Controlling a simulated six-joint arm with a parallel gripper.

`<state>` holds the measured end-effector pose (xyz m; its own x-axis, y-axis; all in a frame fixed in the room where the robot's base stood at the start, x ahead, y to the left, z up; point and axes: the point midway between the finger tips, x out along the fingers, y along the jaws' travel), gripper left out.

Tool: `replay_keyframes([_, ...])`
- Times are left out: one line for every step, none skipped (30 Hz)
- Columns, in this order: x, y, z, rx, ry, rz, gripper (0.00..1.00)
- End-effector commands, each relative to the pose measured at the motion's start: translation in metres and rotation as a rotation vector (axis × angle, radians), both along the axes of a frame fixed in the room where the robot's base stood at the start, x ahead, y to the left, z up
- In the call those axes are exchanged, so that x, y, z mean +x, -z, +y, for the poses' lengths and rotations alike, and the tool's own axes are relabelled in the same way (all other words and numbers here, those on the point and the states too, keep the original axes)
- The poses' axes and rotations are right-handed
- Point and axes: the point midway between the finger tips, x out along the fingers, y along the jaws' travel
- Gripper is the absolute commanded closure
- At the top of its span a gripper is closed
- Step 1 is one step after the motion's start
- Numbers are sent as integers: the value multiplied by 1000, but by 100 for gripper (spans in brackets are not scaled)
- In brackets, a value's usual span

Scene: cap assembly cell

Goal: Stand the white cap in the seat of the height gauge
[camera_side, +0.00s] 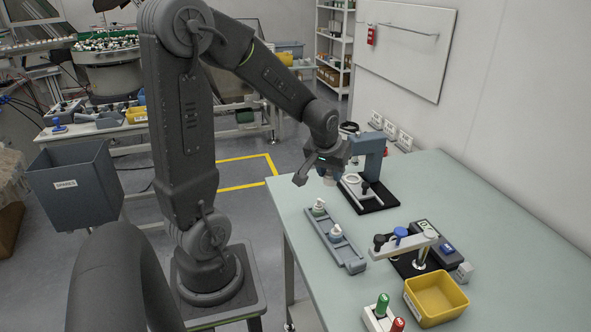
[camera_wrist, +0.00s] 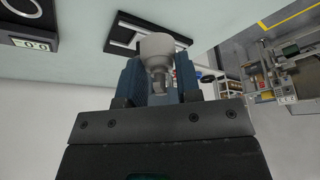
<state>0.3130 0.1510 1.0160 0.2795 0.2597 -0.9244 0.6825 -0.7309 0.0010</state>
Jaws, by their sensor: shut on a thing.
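My gripper (camera_wrist: 160,82) is shut on the white cap (camera_wrist: 157,45), whose broad rounded end points away from the palm. In the side view my gripper (camera_side: 328,172) hangs above the table, just left of a blue-grey stand (camera_side: 372,146) on a black base; the cap is mostly hidden there. A black-based device (camera_side: 421,262) with a grey arm, a blue knob and a readout box (camera_side: 447,248) stands nearer the camera. I take this device to be the height gauge, but cannot be certain.
A grey tray (camera_side: 347,257) holds two more whitish caps (camera_side: 319,207). A yellow bin (camera_side: 437,299) and a holder with green and red handles (camera_side: 383,306) stand at the front. A white ring (camera_side: 351,180) shows by the stand. The table's right side is clear.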

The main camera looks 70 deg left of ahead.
Motion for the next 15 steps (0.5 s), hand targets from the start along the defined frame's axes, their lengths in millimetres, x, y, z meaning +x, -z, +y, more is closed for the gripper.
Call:
replay_keyframes([23, 2, -17, -1, 67, 3, 78])
replay_keyframes([34, 4, -26, -2, 98, 4, 78])
replay_keyframes([48, 5, -39, -1, 138, 4, 78])
replay_keyframes([57, 6, -48, -1, 167, 4, 78])
replay_keyframes([67, 8, -58, 0, 194, 3, 78])
replay_keyframes([78, 9, -71, 0, 229, 2, 78])
replay_keyframes([85, 11, -81, -1, 253, 3, 78])
replay_keyframes([92, 12, -90, 1, 276, 3, 78])
replay_keyframes([100, 14, -101, 1, 303, 2, 78])
replay_keyframes([105, 15, -109, 0, 321, 2, 78])
replay_keyframes([110, 16, -117, 2, 338, 1, 78])
replay_keyframes([114, 18, -126, 1, 357, 1, 78])
replay_keyframes([118, 18, -131, 1, 370, 0, 78])
replay_keyframes([120, 19, -136, 1, 379, 0, 78])
replay_keyframes([123, 20, -142, 1, 390, 0, 78])
